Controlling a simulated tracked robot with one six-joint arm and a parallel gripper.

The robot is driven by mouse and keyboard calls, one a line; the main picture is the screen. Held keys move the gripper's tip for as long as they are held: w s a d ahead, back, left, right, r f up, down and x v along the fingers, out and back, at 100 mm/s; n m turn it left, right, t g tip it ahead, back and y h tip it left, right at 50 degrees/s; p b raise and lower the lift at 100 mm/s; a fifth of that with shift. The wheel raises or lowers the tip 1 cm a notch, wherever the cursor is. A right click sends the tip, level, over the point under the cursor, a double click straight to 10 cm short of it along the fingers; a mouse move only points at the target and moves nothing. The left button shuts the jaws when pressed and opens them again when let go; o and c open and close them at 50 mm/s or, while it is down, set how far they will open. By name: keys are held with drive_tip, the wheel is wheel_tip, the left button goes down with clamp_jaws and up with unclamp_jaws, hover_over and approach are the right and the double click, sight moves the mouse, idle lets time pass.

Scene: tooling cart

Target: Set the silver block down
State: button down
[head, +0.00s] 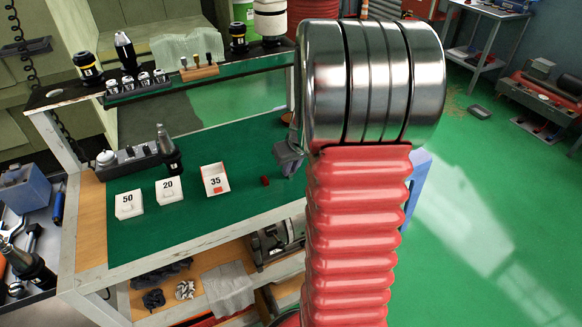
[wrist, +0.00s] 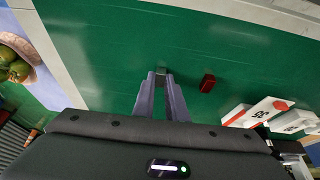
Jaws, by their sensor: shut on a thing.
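My gripper (wrist: 161,82) is shut on the small silver block (wrist: 161,70), which shows between the fingertips in the wrist view. In the head view my gripper (head: 289,158) is over the right part of the green cart top (head: 240,145), and the block cannot be made out there. I cannot tell whether the block touches the green top. A small dark red block (head: 265,181) lies on the top close by; in the wrist view it is right of the fingertips (wrist: 207,83).
White boxes marked 50 (head: 129,205), 20 (head: 169,190) and 35 (head: 215,179) stand left of the red block. A tool holder (head: 130,158) is behind them. A raised shelf with tools (head: 215,72) runs along the back.

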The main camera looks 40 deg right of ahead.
drive_tip(key=c, duration=1.8)
unclamp_jaws()
drive_tip(key=shift+o, duration=0.2)
drive_tip(key=v, duration=1.2)
